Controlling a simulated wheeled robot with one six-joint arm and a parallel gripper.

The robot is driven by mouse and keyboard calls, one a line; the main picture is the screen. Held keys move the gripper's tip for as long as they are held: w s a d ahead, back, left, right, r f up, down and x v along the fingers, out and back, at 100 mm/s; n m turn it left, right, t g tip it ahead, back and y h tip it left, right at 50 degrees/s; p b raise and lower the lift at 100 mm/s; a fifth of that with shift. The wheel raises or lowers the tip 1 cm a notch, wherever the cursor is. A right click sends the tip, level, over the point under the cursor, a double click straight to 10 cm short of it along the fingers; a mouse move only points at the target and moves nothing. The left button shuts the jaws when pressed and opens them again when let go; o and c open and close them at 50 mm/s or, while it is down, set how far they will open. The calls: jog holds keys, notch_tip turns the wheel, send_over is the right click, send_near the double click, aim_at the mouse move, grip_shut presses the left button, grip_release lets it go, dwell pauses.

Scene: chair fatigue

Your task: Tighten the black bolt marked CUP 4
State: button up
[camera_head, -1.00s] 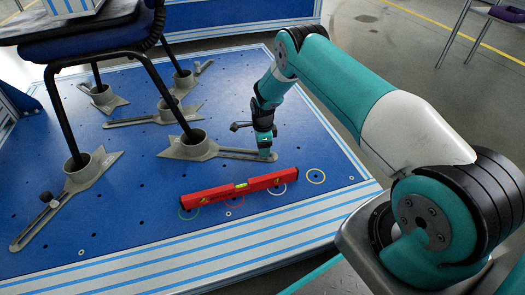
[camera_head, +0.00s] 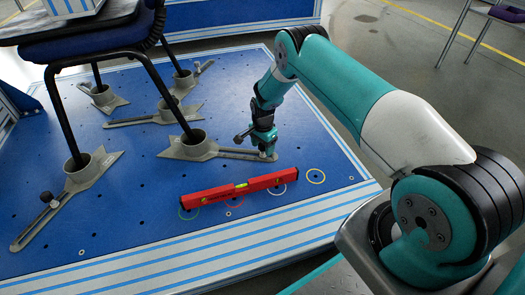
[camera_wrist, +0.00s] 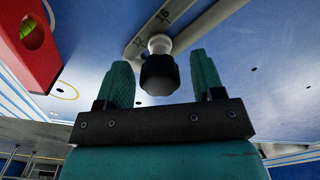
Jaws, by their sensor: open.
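The black bolt (camera_wrist: 159,73) shows in the wrist view as a dark round head on a pale collar, set in the slotted arm of a grey cup foot (camera_head: 230,153). My gripper (camera_wrist: 163,82) is open, with one teal finger on each side of the bolt head and visible gaps between. In the head view my gripper (camera_head: 266,152) is over the outer end of that slotted arm and hides most of the bolt. The cup (camera_head: 195,140) holds a black chair leg. I cannot read a CUP 4 mark; slot numbers show in the wrist view.
A red spirit level (camera_head: 240,188) lies in front of the slotted arm and shows close at the wrist view's left (camera_wrist: 22,45). Several grey cup feet hold the chair's legs. Another black bolt (camera_head: 46,197) sits at left. The blue platform's (camera_head: 120,215) front is mostly clear.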

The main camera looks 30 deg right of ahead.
jog(key=shift+n, duration=0.4)
jog(key=n, duration=0.3)
jog(key=shift+n, duration=0.4)
jog(key=n, duration=0.4)
jog(key=c, duration=1.1)
jog(key=m, duration=0.4)
jog(key=o, duration=1.1)
